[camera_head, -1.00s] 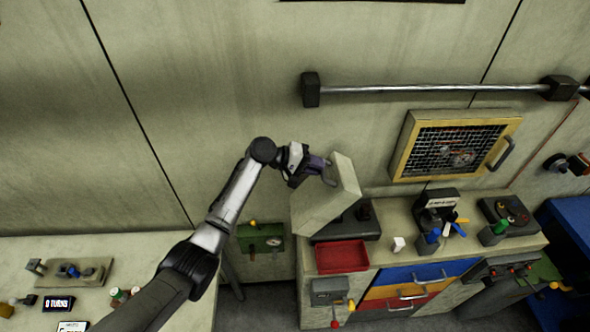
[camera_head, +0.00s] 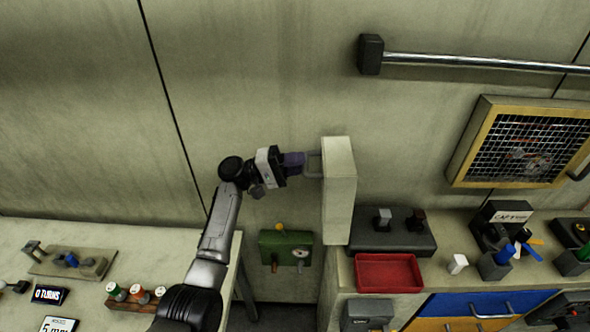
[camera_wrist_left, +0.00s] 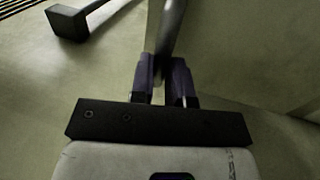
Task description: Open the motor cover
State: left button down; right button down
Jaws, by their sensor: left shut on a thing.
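The motor cover (camera_head: 340,188) is a pale grey-beige box-like lid, standing near upright at the left end of the right-hand bench. Its handle (camera_head: 313,165) sticks out on its left side. My left gripper (camera_head: 303,164) is shut on this handle; the wrist view shows the fingers (camera_wrist_left: 164,80) around the grey handle bar (camera_wrist_left: 168,40). A dark base (camera_head: 400,240) with two small posts shows uncovered, right of the cover. My right gripper is not in view.
A wall rail (camera_head: 470,64) and a yellow-framed mesh panel (camera_head: 525,145) are at upper right. A green box (camera_head: 286,249) hangs below my gripper. The wall at left is clear.

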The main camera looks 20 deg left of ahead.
pick_arm(q)
jog(key=shift+s+a+f+b, duration=0.15)
jog(key=shift+a+f+b, duration=0.1)
jog(key=shift+a+b, duration=0.15)
jog(key=c, duration=1.1)
grip_release()
jog(key=b+v, duration=0.1)
jog(key=v, duration=1.3)
jog(key=shift+f+b, duration=0.25)
jog(key=shift+b, duration=0.15)
jog(key=shift+d, duration=0.1)
